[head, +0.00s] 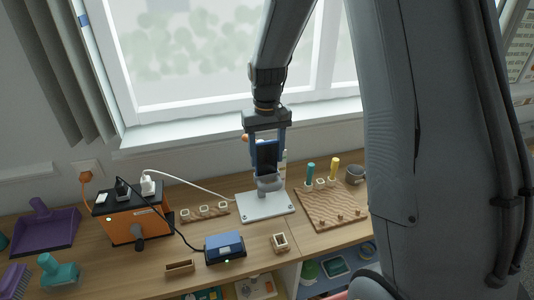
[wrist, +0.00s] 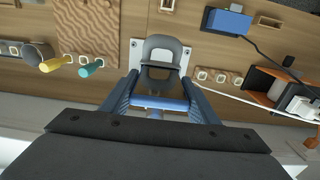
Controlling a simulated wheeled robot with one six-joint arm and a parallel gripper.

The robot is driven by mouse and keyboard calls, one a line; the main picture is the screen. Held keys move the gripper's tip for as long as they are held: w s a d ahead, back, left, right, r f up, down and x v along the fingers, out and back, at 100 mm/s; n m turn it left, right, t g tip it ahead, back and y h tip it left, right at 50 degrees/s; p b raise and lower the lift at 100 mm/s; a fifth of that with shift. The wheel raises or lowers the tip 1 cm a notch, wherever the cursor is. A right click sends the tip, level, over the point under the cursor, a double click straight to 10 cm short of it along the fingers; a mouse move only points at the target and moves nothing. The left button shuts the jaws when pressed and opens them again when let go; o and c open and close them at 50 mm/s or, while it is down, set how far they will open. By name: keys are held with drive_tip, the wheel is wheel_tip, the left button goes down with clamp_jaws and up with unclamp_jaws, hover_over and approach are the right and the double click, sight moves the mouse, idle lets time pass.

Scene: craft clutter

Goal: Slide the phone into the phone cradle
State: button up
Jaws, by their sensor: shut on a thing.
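The phone (head: 267,155) is dark with a blue edge and stands upright between the fingers of my gripper (head: 267,147), which is shut on it. In the wrist view the phone shows edge-on as a blue bar (wrist: 158,103) between the fingers (wrist: 160,88). The grey phone cradle (head: 268,184) stands on a white base plate (head: 262,205), directly below the phone in the head view. The cradle also shows in the wrist view (wrist: 163,46). The phone's lower end is at or just above the cradle; I cannot tell whether they touch.
A wavy wooden board (head: 330,208) with upright teal and yellow pegs stands right of the cradle. A small wooden block rack (head: 204,212), a blue box (head: 224,247) and an orange-black power box (head: 134,220) with cables are to the left. The window sill (head: 220,127) is behind.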

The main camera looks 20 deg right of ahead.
sight(267, 142)
drive_tip(key=shift+f, duration=0.3)
drive_tip(key=o, duration=1)
drive_tip(key=shift+o, duration=0.2)
wheel_tip(267, 142, up, 6)
drive_tip(key=shift+r+b, duration=0.25)
drive_tip(key=shift+b, duration=0.9)
drive_tip(key=shift+r, duration=0.35)
drive_tip(key=shift+s+r, duration=0.1)
drive_tip(key=shift+s, duration=0.1)
drive_tip(key=s+f+b, duration=0.1)
drive_tip(key=s+f, duration=0.4)
drive_tip(key=s, duration=0.3)
drive_tip(key=s+f+t+b, duration=0.1)
drive_tip(key=s+f+b, duration=0.1)
drive_tip(key=s+f, duration=0.3)
drive_tip(key=s, duration=0.3)
drive_tip(key=shift+s+f, duration=0.35)
drive_tip(key=shift+s, duration=0.05)
